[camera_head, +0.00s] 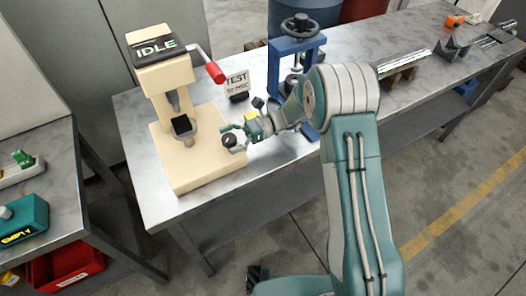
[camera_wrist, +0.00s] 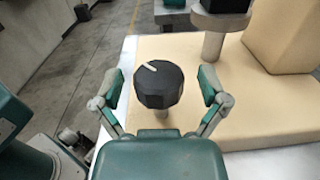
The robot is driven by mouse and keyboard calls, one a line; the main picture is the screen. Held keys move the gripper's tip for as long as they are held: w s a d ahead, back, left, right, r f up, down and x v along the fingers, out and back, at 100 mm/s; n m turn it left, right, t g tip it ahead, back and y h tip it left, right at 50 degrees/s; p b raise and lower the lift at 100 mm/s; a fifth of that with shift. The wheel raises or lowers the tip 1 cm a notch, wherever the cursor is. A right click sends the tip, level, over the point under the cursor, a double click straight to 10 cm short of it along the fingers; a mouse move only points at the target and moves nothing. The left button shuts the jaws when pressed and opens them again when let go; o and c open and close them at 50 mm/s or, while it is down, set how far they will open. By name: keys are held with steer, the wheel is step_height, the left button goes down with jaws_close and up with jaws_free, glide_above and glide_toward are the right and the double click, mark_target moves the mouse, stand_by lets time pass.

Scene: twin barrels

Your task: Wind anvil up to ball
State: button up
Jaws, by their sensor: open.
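The cream tester (camera_head: 160,84) stands on the left end of the grey bench, its display reading IDLE. Its anvil (camera_head: 184,138) is a grey post carrying a black block (camera_head: 182,124). The indenter (camera_head: 173,101) hangs above; a gap shows between them, and the ball itself is too small to make out. A black faceted knob (camera_wrist: 158,86) with a white mark stands at the base's front right. My gripper (camera_head: 234,136) is open, with one finger on each side of the knob; gaps show on both sides in the wrist view. The anvil post also shows there (camera_wrist: 213,45).
A red-handled lever (camera_head: 208,66) sticks out from the tester's right. A blue press (camera_head: 296,57) stands to the right. A side table (camera_head: 50,190) with a teal "EMPTY" box (camera_head: 22,220) is at left.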

steer(key=m+t+y, duration=0.1)
steer(key=t, duration=0.1)
steer(key=m+t, duration=0.2)
steer(key=t, duration=0.1)
steer(key=shift+m+y, duration=0.3)
steer(key=shift+y, duration=0.1)
steer(key=m+t, duration=0.2)
steer(key=t, duration=0.1)
steer(key=m+t, duration=0.2)
steer(key=t, duration=0.1)
steer(key=shift+t, duration=0.3)
steer(key=m+t+h, duration=0.1)
steer(key=m+t, duration=0.1)
steer(key=t, duration=0.2)
steer(key=shift+m, duration=0.3)
steer(key=shift+d+t, duration=0.2)
steer(key=shift+t, duration=0.1)
steer(key=v, duration=1)
steer(key=shift+s+d+r, duration=0.1)
steer(key=shift+d, duration=0.1)
